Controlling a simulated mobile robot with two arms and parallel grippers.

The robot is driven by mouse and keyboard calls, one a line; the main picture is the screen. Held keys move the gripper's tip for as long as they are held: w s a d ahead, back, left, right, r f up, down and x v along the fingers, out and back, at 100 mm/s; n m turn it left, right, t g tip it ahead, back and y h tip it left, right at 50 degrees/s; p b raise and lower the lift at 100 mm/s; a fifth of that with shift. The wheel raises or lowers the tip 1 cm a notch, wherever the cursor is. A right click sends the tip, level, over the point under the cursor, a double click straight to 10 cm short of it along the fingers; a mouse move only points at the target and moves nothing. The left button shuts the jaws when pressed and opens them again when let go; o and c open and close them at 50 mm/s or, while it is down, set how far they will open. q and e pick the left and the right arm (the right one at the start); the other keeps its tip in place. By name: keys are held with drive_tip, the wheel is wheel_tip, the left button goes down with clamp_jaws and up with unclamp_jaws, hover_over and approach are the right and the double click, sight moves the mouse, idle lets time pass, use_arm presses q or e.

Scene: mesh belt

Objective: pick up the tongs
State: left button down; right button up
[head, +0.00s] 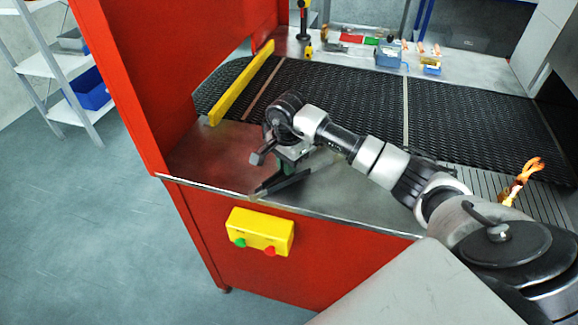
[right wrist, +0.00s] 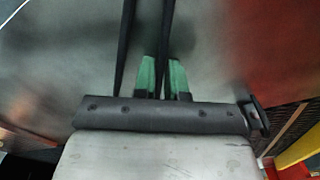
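The tongs (head: 277,187) are dark and slender, at the near left corner of the metal ledge, by its front edge. In the right wrist view, the tongs (right wrist: 124,45) show as two long dark legs running up out of the picture. My right gripper (head: 287,169) points down at them. In the right wrist view, the green-padded fingers of my right gripper (right wrist: 163,70) are close together, one on each side of one dark leg, and look shut on it. I cannot tell whether the tongs touch the ledge. My left gripper is not in view.
The metal ledge (head: 215,152) ends at a front edge above a yellow button box (head: 261,232). Behind it lie the dark mesh belt (head: 340,90) and a yellow bar (head: 243,83). A red panel (head: 125,80) stands left.

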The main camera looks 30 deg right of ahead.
clamp_jaws()
drive_tip(key=shift+r, duration=0.1)
